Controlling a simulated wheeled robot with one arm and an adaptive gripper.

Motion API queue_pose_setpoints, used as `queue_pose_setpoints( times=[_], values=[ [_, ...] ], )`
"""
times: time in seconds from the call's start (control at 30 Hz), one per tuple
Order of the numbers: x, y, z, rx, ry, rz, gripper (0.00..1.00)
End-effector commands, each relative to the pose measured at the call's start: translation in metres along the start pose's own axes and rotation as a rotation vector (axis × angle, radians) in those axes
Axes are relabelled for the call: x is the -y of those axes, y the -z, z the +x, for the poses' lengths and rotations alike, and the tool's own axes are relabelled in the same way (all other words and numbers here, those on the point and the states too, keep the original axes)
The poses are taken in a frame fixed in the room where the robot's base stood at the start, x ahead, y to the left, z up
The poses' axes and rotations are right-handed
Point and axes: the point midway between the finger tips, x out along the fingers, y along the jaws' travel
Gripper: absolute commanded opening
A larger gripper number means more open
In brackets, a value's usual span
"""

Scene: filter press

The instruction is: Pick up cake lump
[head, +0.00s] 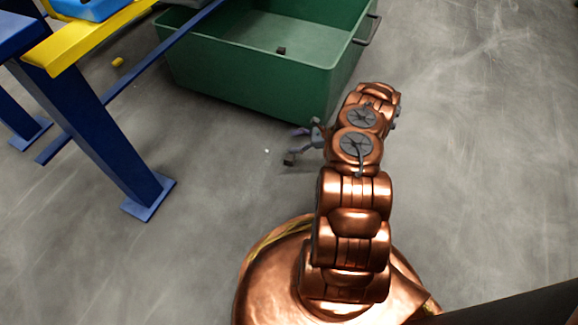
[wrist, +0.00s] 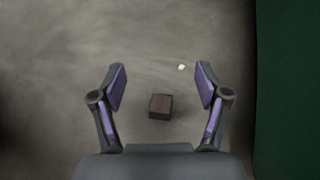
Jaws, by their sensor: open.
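A small dark brown cake lump (wrist: 160,106) shows in the wrist view between the two fingers of my gripper (wrist: 160,72), with a clear gap on each side. In the head view the cake lump (head: 289,160) is a dark block on the grey floor, just by the fingertips of my gripper (head: 297,143). My gripper is open and empty, reaching down low. I cannot tell exactly how far the fingertips are above the floor. Another dark lump (head: 281,50) lies inside the green bin (head: 245,85).
The green bin's wall (wrist: 287,90) stands close on the right in the wrist view. A white bit (wrist: 181,67) lies on the floor near the fingertips. A blue and yellow frame (head: 110,130) stands at left, with a small yellow object (head: 118,62) near it. Floor at right is clear.

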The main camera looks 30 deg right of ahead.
Motion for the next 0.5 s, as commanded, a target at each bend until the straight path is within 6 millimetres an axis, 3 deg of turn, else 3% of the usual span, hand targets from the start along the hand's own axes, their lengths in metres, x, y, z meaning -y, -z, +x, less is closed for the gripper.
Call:
queue_pose_setpoints(
  times=[0.03,0.2,0.33,0.5],
  values=[
    [-0.004,0.034,0.001,-0.003,0.024,0.032,0.75],
    [-0.009,0.089,-0.008,-0.012,0.091,0.097,0.75],
    [-0.011,0.110,-0.013,-0.016,0.119,0.121,0.75],
    [-0.011,0.117,-0.006,-0.016,0.128,0.130,0.75]
  ],
)
